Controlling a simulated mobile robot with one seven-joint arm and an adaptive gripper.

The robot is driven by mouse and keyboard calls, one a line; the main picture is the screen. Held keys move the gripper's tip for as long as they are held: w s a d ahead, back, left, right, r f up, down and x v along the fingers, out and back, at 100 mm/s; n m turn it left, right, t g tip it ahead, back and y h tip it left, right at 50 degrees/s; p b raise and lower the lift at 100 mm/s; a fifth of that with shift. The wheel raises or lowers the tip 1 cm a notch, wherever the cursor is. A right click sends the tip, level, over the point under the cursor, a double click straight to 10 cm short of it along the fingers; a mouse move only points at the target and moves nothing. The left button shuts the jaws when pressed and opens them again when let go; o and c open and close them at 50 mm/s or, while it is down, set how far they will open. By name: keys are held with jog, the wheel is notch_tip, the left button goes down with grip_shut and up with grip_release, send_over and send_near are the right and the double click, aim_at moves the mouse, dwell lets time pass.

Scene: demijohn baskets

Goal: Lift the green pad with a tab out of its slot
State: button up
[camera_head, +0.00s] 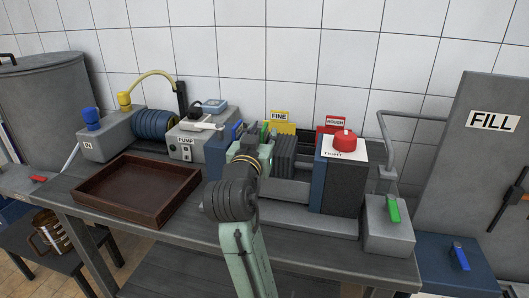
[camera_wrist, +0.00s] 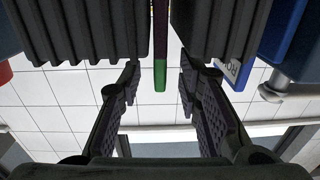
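In the wrist view a narrow green strip (camera_wrist: 160,76), purple further up, sticks out of a gap between two dark ribbed blocks; the left block (camera_wrist: 85,30) and right block (camera_wrist: 218,30) flank it. It looks like the edge and tab of the green pad. My gripper (camera_wrist: 160,82) is open, one finger on each side of the strip, with clear gaps to both. In the head view my arm reaches to the ribbed dark plates (camera_head: 290,155) on the bench; my fingertips and the pad are mostly hidden there behind my wrist.
A block with a red knob (camera_head: 344,142) stands right of the plates. Behind are yellow FINE (camera_head: 280,117) and red ROUGH (camera_head: 335,122) signs. A pump box (camera_head: 188,140) stands left, an empty brown tray (camera_head: 140,190) front left, a grey box with green handle (camera_head: 388,235) right.

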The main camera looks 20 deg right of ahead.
jog(key=shift+x, duration=1.5)
jog(key=shift+c, duration=0.3)
grip_shut()
